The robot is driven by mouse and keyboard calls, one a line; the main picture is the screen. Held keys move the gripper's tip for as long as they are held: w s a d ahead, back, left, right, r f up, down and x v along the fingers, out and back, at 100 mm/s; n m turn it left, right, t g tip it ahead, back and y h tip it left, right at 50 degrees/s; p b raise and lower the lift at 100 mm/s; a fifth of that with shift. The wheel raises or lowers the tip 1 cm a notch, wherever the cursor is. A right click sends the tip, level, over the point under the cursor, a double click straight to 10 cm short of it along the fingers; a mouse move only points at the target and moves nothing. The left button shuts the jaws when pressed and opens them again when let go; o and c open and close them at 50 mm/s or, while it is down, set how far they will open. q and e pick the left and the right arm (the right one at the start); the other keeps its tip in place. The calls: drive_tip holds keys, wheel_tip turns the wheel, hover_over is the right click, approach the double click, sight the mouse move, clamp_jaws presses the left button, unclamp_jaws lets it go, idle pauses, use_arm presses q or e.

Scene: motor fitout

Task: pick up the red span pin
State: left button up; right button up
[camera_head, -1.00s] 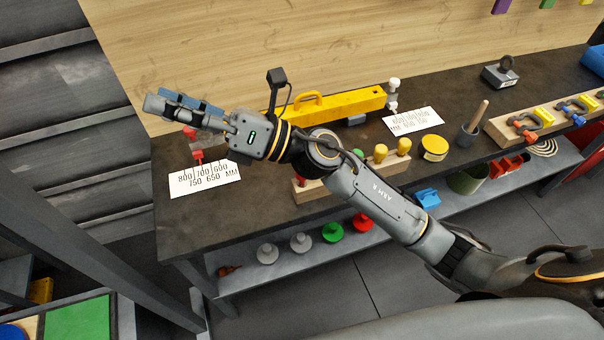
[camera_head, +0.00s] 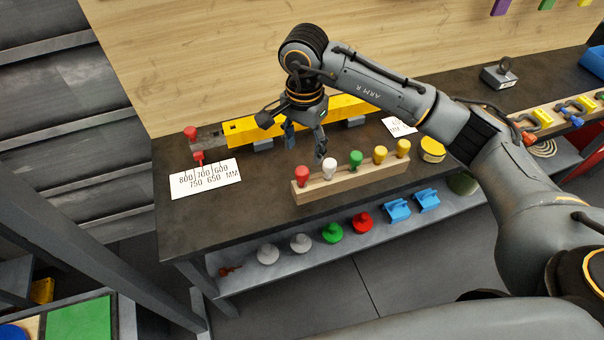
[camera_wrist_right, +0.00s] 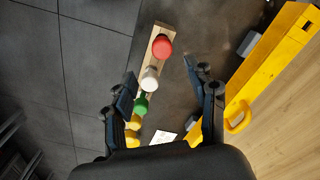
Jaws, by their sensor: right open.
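A red pin (camera_head: 302,173) with a rounded head stands upright at the left end of a wooden rack (camera_head: 350,185) on the bench. Beside it in the rack stand a white pin (camera_head: 330,168), a green pin (camera_head: 356,160) and two yellow pins (camera_head: 380,154). My right gripper (camera_head: 305,146) is open and empty, pointing down above and behind the rack's left part. In the right wrist view the red pin (camera_wrist_right: 162,46) lies just beyond the open fingers (camera_wrist_right: 160,72), with the white pin (camera_wrist_right: 150,78) nearer. My left gripper is out of view.
A yellow beam (camera_head: 240,130) lies behind the gripper, with a red knob (camera_head: 190,132) and a red pointer (camera_head: 198,157) at its left end. A white scale card (camera_head: 205,178) lies at the left. The bench between card and rack is clear. A lower shelf holds several coloured parts.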

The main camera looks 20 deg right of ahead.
sight(302, 170)
wheel_tip(302, 170, down, 6)
drive_tip(key=shift+r+p, duration=0.1)
drive_tip(key=shift+p, duration=0.6)
drive_tip(key=shift+a+f+p, duration=0.1)
drive_tip(key=shift+f+p, duration=0.3)
wheel_tip(302, 170, down, 4)
drive_tip(key=shift+a+r+p, duration=0.1)
drive_tip(key=shift+r+p, duration=0.1)
drive_tip(key=shift+p, duration=0.8)
drive_tip(key=shift+w+f, duration=0.1)
drive_tip(key=shift+f, duration=0.4)
clamp_jaws()
